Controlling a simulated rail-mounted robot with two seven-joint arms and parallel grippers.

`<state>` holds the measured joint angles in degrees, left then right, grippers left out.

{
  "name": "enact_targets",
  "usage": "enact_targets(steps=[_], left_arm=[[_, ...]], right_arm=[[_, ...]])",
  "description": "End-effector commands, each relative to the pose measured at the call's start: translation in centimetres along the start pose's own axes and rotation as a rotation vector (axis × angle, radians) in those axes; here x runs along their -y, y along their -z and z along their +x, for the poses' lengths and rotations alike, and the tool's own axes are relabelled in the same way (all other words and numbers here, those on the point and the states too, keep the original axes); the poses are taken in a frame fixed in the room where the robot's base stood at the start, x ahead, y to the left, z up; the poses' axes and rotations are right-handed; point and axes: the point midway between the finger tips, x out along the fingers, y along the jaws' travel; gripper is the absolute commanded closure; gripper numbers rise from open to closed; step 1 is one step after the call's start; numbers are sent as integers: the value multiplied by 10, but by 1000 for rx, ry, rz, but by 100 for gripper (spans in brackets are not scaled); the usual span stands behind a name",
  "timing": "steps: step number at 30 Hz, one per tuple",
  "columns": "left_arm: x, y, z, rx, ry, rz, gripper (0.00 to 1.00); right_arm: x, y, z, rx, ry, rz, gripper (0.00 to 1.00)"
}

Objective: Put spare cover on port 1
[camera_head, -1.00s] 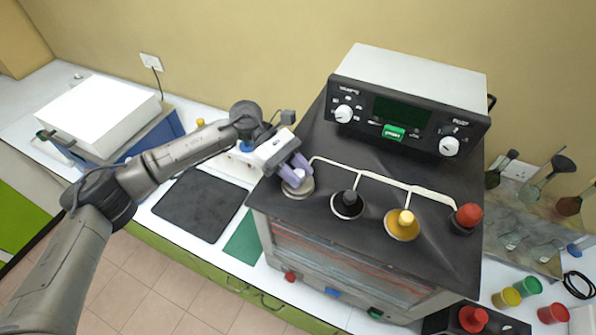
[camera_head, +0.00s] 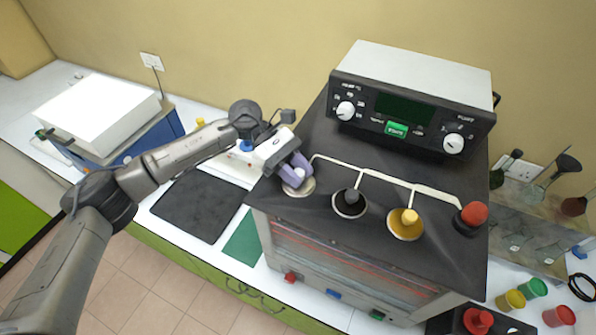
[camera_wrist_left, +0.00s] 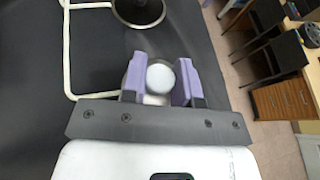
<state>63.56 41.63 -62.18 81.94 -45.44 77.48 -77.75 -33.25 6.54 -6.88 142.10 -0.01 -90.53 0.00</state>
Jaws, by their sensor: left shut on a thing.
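My left gripper (camera_head: 296,172) is over the leftmost port (camera_head: 300,190) on the black top of the bath unit. Its purple fingers are shut on the white round knob of a cover (camera_head: 299,174). The white knob (camera_wrist_left: 160,78) also shows between the fingers in the left wrist view. The cover is at the port opening; the fingers hide whether it is fully seated. My right gripper is not in view.
A control box (camera_head: 413,100) with dials stands behind the ports. A white raised line runs along the top behind the covers. Coloured cups, including a green one (camera_head: 533,288), and glassware stand at the right. A black mat (camera_head: 198,205) lies on the bench to the left.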

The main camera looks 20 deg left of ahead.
Motion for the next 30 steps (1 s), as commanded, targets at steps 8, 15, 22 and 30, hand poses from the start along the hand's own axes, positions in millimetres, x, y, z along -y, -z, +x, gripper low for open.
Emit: enact_targets(steps=[8,15,22,30], left_arm=[[0,0,0,0,0,0,61],[0,0,0,0,0,0,42],[0,0,-2,0,-1,0,42],[-1,3,-35,-1,-5,0,42]], right_arm=[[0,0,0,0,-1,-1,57],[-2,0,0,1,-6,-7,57],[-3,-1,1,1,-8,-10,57],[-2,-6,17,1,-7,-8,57]])
